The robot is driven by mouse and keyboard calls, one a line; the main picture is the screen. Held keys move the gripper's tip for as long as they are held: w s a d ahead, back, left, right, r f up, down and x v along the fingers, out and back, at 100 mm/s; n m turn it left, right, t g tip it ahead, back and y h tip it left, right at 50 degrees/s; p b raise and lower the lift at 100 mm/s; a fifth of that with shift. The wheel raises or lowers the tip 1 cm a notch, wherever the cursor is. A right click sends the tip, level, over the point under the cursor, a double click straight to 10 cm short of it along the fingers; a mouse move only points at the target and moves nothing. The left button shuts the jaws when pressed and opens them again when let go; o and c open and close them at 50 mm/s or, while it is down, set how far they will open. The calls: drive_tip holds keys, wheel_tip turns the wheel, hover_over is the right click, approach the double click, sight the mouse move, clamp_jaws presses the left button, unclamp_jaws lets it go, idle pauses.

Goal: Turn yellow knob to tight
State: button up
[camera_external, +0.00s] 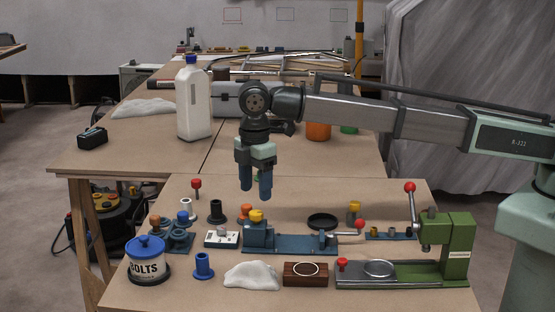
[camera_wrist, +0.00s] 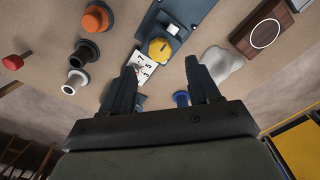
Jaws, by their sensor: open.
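The yellow knob (camera_external: 256,216) sits on top of the left end of a blue fixture (camera_external: 300,244) on the front bench. In the wrist view the knob (camera_wrist: 160,50) shows near the top middle, just beyond my fingertips, with a dark mark or slot on its face. No "tight" marking is readable. My gripper (camera_external: 256,190) points down above the knob, apart from it. Its two dark fingers are open and empty, and they show on either side of a gap in the wrist view (camera_wrist: 161,66).
A white numbered plate (camera_external: 222,239) lies left of the fixture. Pegs and cups, a bolts tin (camera_external: 147,270), a white lump (camera_external: 252,276), a wooden block (camera_external: 305,280) and a green lever press (camera_external: 455,250) crowd the bench. A red-tipped handle (camera_external: 358,224) stands right of the knob.

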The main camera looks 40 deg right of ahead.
sight(256, 212)
drive_tip(key=shift+f, duration=2.95)
drive_tip(key=c, duration=1)
